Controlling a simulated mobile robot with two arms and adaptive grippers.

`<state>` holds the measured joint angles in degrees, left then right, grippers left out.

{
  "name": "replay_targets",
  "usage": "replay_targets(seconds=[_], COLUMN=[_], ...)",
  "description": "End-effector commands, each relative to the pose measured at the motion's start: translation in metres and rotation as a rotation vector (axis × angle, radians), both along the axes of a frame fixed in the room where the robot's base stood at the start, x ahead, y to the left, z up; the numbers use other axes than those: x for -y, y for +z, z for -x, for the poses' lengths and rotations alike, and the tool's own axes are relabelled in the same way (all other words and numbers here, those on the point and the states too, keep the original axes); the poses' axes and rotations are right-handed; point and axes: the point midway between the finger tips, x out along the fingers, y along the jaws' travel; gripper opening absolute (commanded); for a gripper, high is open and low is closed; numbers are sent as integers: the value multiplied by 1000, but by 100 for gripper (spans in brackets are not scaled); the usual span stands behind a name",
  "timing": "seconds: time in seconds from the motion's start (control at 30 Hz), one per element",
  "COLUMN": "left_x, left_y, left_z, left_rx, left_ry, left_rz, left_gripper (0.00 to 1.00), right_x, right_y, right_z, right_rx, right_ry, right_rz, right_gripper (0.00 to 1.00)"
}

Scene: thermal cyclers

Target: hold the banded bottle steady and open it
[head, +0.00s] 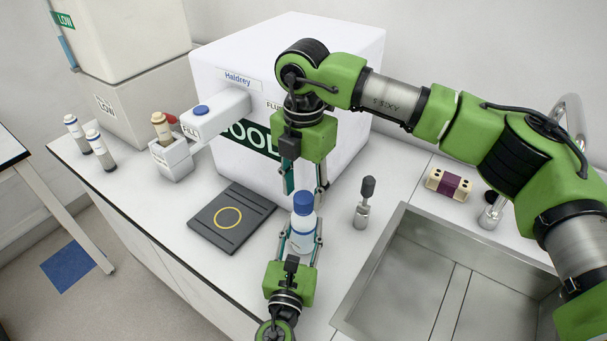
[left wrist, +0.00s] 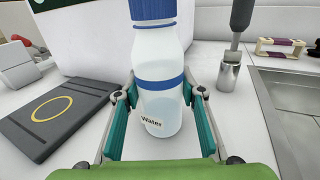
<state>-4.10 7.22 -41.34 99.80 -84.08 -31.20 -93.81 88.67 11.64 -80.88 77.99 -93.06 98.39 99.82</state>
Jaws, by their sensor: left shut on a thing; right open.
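The banded bottle (head: 302,236) is white with a blue cap (head: 303,203) and stands upright on the bench. In the left wrist view the bottle (left wrist: 160,62) shows a blue band (left wrist: 160,84) and a "Water" label, with its cap (left wrist: 152,9) cut by the top edge. My left gripper (head: 300,246) is shut on the bottle's body from the near side, one finger on each side. My right gripper (head: 305,188) points down over the cap, open, its fingertips close above or around it; I cannot tell whether they touch. The cap looks seated on the bottle.
A black pad with a yellow ring (head: 205,232) lies left of the bottle. A brush-like tool in a metal holder (head: 362,214) stands close at right. A sink (head: 385,265) is at front right. A large white box (head: 350,60) stands behind. Several vials stand far left.

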Motion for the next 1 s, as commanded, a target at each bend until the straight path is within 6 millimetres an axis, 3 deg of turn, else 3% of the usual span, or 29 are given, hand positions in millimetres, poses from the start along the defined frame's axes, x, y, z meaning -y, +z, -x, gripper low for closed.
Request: replay_targets(seconds=[0.2,0.5,0.67,0.73,0.77,0.8,1.0], left_x=[0,0,0,0,0,0,0], left_y=[0,0,0,0,0,0,0], left_z=[0,0,0,0,0,0,0], left_rx=[-1,-1,-1,-1,-1,-1,-1], left_ry=[0,0,0,0,0,0,0], left_rz=[0,0,0,0,0,0,0], left_gripper=[0,0,0,0,0,0,0], right_x=[0,0,0,0,0,0,0], right_y=[-20,-22,-22,-22,-22,-22,-22], right_z=[0,0,0,0,0,0,0], right_rx=[0,1,1,1,1,1,1], right_ry=[0,0,0,0,0,0,0], right_rz=[0,1,1,1,1,1,1], right_gripper=[41,41,2,1,35,44,44])
